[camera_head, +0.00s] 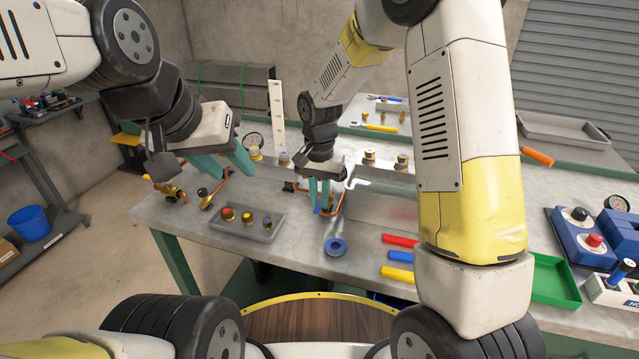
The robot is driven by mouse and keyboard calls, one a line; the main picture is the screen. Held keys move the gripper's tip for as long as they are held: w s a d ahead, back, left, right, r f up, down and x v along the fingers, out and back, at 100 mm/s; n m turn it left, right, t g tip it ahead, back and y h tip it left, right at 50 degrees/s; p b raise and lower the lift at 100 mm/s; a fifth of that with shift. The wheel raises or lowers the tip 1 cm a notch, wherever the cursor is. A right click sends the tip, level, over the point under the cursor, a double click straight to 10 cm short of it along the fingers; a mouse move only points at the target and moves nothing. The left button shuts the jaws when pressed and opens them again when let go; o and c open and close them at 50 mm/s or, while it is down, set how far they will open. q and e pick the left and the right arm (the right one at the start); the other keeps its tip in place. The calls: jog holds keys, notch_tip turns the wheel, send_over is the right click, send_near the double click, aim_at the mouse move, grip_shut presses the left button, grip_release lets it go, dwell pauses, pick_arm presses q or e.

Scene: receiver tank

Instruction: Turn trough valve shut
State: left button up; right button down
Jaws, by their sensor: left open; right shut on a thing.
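My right gripper (319,204) points down over the middle of the bench, its teal fingers close together. It is shut on a small part at the copper pipework (336,204). A bit of blue (317,211), perhaps the valve handle, shows at its fingertips. The fingers hide most of that part, so I cannot tell how far it is turned. A grey metal trough or box (385,207) stands just right of this gripper, partly behind my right arm. My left gripper (234,170) is open and empty above the bench's left part, apart from the pipework.
A grey tray (240,230) with several coloured knobs lies at the front left. Brass valves (172,191) lie left of it. A green tray (553,281) is at right.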

jog(key=shift+a+r, duration=0.1)
dwell(0.6)
jog(key=a+m, duration=0.1)
jog(key=m, duration=0.1)
jog(key=w+a+m, duration=0.1)
jog(key=m, duration=0.1)
jog(key=shift+w, duration=0.1)
jog(key=m, duration=0.1)
jog(key=w+a+m, duration=0.1)
jog(key=m, duration=0.1)
jog(key=w+m, duration=0.1)
jog(key=shift+a+m, duration=0.3)
jog(key=shift+m, duration=0.1)
jog(key=w+m, duration=0.2)
jog(key=m, duration=0.3)
jog(key=shift+w+a, duration=0.35)
jog(key=shift+w, duration=0.05)
jog(key=shift+w+d+m, duration=0.1)
jog(key=shift+w+m, duration=0.45)
jog(key=shift+m, duration=0.5)
jog(key=shift+w+d+m, duration=0.1)
jog(key=shift+w+m, duration=0.4)
jog(key=shift+m, duration=0.55)
jog(key=c, duration=1.4)
grip_release()
